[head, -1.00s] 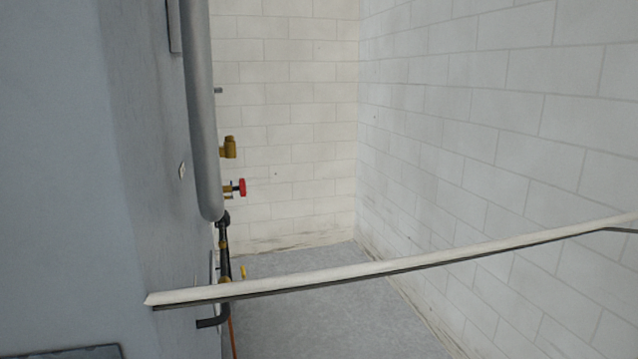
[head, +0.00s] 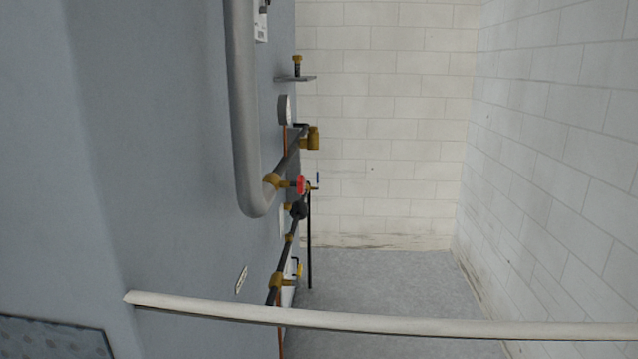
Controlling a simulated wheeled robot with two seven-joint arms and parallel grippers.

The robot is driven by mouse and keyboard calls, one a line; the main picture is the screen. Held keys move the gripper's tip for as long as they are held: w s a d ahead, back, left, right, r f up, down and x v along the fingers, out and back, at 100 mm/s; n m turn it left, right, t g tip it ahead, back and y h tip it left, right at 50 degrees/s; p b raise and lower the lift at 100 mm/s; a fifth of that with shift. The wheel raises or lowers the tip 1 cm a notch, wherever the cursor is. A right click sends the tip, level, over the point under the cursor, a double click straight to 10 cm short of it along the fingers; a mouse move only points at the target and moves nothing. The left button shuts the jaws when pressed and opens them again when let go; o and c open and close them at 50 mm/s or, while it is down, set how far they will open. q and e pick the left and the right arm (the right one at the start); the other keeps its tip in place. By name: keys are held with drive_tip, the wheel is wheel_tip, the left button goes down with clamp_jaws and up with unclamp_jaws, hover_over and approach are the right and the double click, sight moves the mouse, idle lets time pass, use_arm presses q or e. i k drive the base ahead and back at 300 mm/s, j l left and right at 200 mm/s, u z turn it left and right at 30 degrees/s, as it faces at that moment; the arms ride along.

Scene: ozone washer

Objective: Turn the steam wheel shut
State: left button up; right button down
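A small red wheel (head: 301,185) sits on a brass valve (head: 273,181) on the pipework along the grey machine side, just right of the bend of a thick grey pipe (head: 243,110). I see the wheel nearly edge-on, so I cannot tell how far it is turned. A smaller dark round knob (head: 299,210) is just below it. Neither of my grippers is in the head view, and nothing touches the wheel.
A pale horizontal bar (head: 380,318) crosses the lower view in front of the pipes. The grey machine wall (head: 160,150) fills the left. Grey floor (head: 380,280) lies clear between the machine and the white block wall (head: 560,150). A yellow-handled valve (head: 297,268) is lower down.

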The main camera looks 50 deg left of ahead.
sight(300, 185)
drive_tip(key=i+l+u, duration=0.15)
drive_tip(key=i+u, duration=0.25)
drive_tip(key=i, duration=0.3)
drive_tip(key=i+u, duration=0.8)
drive_tip(key=i+l+u, duration=0.15)
drive_tip(key=i+u, duration=0.25)
drive_tip(key=i+l+u, duration=0.15)
drive_tip(key=u, duration=0.25)
drive_tip(key=i+l+u, duration=0.25)
drive_tip(key=u, duration=0.15)
drive_tip(key=i+l+u, duration=0.25)
drive_tip(key=u, duration=0.15)
drive_tip(key=i+l+u, duration=0.15)
drive_tip(key=l+u, duration=0.25)
drive_tip(key=i+l+u, duration=0.1)
drive_tip(key=l+u, duration=0.3)
drive_tip(key=l, duration=0.25)
drive_tip(key=l+u, duration=0.45)
drive_tip(key=l, duration=0.25)
